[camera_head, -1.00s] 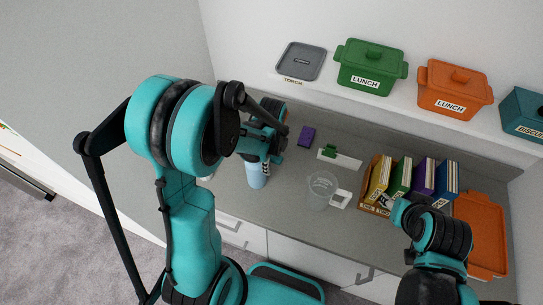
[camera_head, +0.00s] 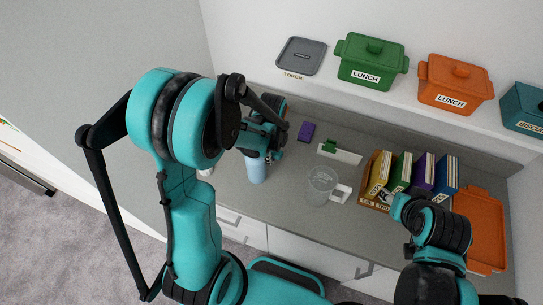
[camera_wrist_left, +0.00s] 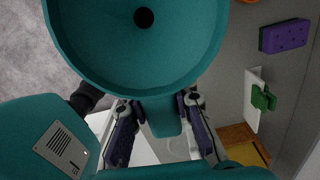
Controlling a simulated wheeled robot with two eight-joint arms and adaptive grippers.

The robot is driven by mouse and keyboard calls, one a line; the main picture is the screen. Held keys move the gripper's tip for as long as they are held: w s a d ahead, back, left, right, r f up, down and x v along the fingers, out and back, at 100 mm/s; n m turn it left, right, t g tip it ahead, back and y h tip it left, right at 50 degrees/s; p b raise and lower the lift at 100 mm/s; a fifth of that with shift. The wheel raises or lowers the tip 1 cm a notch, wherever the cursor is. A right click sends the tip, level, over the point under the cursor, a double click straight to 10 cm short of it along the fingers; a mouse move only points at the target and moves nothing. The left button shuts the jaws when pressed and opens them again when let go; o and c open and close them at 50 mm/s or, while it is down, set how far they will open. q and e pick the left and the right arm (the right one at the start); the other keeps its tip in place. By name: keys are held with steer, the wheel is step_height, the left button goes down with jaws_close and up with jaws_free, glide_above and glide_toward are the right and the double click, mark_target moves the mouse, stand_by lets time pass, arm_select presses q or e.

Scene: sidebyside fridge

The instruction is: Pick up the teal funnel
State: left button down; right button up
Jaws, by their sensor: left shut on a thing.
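The teal funnel (camera_wrist_left: 82,62) fills the upper part of the left wrist view, its wide bowl facing the camera with a dark hole in the middle. My left gripper (camera_wrist_left: 163,130) is shut on the funnel's tab, which sits between the two fingers. In the head view my left gripper (camera_head: 262,140) is over the left part of the counter, by a light blue bottle (camera_head: 257,172). The funnel is hidden there behind my arm. My right arm's end (camera_head: 402,208) is beside the box of books; its fingers cannot be made out.
On the grey counter (camera_head: 285,205) are a purple sponge (camera_head: 306,131), a green clip (camera_head: 328,147), a clear cup (camera_head: 322,180), a box of books (camera_head: 374,205) and an orange tray (camera_head: 487,225). A shelf behind carries a green pot (camera_head: 371,65) and an orange pot (camera_head: 452,88).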

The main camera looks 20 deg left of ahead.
arm_select(q)
steer(key=shift+r, duration=0.1)
steer(key=shift+r+p, duration=1.5)
steer(key=shift+r, duration=0.7)
steer(key=shift+r, duration=0.1)
steer(key=shift+r+p, duration=1.3)
steer(key=shift+r, duration=0.65)
steer(key=shift+f, duration=0.1)
